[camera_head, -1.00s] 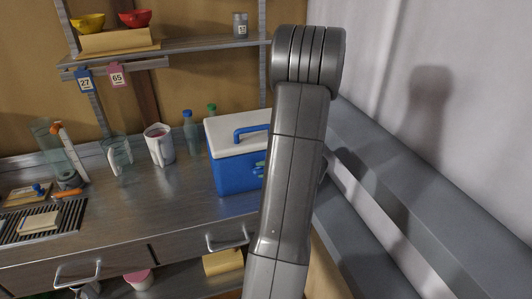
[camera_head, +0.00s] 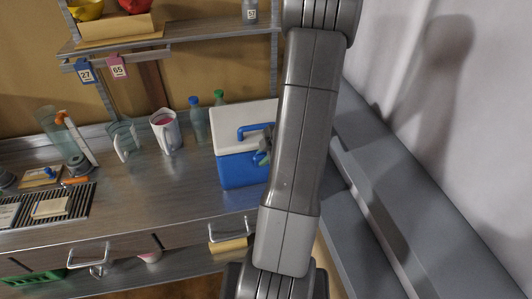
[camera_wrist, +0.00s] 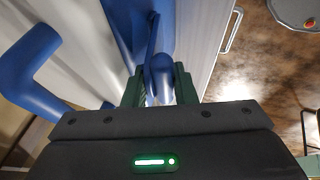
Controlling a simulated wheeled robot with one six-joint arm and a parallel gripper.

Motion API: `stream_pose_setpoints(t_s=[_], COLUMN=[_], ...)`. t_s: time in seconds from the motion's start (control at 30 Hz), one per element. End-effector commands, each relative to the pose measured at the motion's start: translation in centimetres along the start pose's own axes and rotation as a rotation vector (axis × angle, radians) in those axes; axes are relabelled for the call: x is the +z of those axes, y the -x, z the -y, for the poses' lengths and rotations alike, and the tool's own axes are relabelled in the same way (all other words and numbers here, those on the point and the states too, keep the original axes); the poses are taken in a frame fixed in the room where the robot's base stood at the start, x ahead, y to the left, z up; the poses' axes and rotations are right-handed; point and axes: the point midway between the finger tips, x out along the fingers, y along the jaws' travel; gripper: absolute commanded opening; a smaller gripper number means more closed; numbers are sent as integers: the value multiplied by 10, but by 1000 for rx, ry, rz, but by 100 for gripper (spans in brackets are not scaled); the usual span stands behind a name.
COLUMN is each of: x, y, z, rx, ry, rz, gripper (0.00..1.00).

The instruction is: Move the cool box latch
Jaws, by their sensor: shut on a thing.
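The cool box (camera_head: 238,172), blue with a white lid, stands on the metal counter. Its lid (camera_head: 228,117) looks closed and carries a blue handle (camera_head: 245,131), which also shows large at the left of the wrist view (camera_wrist: 32,72). The blue latch (camera_wrist: 161,68) is on the front of the box, between the dark green fingers of my gripper (camera_wrist: 158,88) in the wrist view. My gripper is shut on it. In the head view my arm hides the box's right part and most of the gripper, with only a small bit showing at the box front.
A shelf (camera_head: 175,33) runs above. A drawer handle (camera_head: 231,231) sticks out below the counter front. Grey rails (camera_head: 400,170) line the right wall.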

Motion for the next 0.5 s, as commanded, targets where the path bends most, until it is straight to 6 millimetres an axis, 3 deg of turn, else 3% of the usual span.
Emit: stream_pose_setpoints(t_s=[0.5], x=[-4], y=[1], z=[2], rx=[-60], ry=[-26], rz=[-1], gripper=[0])
